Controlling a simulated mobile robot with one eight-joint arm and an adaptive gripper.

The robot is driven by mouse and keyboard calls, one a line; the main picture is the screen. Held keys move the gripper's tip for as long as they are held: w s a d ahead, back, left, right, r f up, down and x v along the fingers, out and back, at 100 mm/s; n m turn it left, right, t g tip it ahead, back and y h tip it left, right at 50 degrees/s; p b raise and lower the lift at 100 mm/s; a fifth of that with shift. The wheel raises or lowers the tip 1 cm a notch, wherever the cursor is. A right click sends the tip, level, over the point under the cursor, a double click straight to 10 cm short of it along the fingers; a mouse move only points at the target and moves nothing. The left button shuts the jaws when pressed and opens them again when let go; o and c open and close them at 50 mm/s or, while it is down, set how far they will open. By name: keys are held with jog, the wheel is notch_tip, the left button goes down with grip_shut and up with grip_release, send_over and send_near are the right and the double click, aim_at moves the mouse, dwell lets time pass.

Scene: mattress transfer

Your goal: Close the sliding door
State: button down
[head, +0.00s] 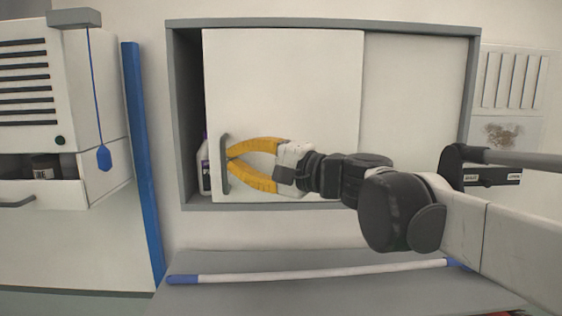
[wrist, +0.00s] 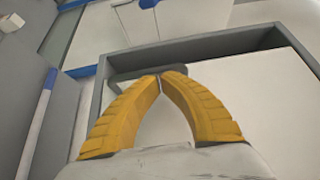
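A grey-framed wall cabinet (head: 420,29) has a white sliding door (head: 285,80) with a vertical grey handle (head: 224,182) near its left edge. A narrow dark gap stands open between the door and the cabinet's left side, with part of a white bottle (head: 204,180) showing in it. My gripper (head: 231,159) has yellow fingers, one above the other, with tips together at the handle's right side. In the wrist view, the fingertips (wrist: 160,80) meet in front of the handle (wrist: 122,76). I cannot tell whether they touch it.
A second white panel (head: 415,90) fills the cabinet's right side. A blue upright post (head: 142,160) and a white unit with a drawer (head: 60,195) stand left. A white rod with blue ends (head: 310,272) lies on the grey surface below.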

jog(key=a, duration=0.5)
jog(key=shift+a, duration=0.2)
